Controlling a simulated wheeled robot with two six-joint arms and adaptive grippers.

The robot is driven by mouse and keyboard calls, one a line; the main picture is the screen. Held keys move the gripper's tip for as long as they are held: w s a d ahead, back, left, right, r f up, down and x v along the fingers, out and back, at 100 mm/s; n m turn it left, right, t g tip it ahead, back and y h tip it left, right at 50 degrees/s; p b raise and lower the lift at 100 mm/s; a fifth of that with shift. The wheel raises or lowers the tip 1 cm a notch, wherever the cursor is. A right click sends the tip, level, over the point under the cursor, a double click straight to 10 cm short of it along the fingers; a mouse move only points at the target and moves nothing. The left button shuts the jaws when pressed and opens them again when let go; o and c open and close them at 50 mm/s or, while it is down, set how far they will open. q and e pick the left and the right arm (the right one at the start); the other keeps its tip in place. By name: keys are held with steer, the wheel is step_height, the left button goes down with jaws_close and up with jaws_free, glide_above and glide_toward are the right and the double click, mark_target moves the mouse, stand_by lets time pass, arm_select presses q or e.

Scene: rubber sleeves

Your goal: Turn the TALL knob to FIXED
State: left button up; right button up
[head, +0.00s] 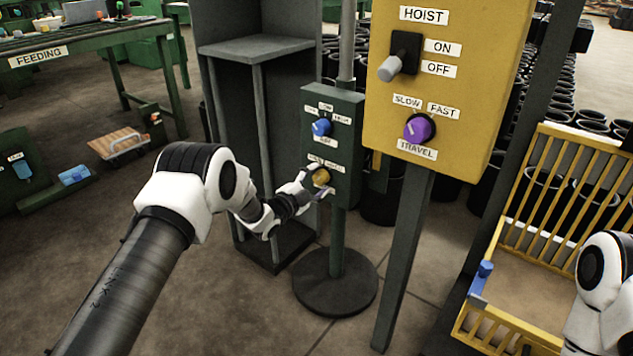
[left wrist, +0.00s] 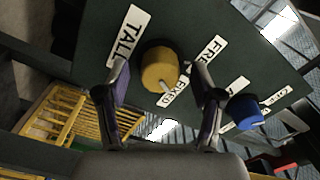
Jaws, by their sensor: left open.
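The yellow TALL knob (head: 321,177) is the lower knob on the dark green post-mounted panel (head: 345,106). In the left wrist view the knob (left wrist: 158,69) has a white mark on its side nearest the FIXED label (left wrist: 173,91). The FREE label (left wrist: 209,49) and TALL label (left wrist: 127,36) also show there. My left gripper (head: 314,187) is open at the panel. In the left wrist view its fingers (left wrist: 162,76) stand on either side of the knob, with gaps visible; contact is not clear. My right arm shows at the right edge, its gripper out of view.
A blue knob (head: 321,127) sits above the yellow one. The yellow HOIST panel (head: 455,60) with a lever and purple knob (head: 420,128) stands close on the right. A dark rack (head: 255,48) stands behind left. A yellow barred cart (head: 520,310) is at right.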

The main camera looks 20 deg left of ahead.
arm_select(q)
steer(key=shift+s, duration=0.1)
steer(key=v, duration=1.1)
steer(key=shift+s+a, duration=0.15)
steer(key=shift+s, duration=0.25)
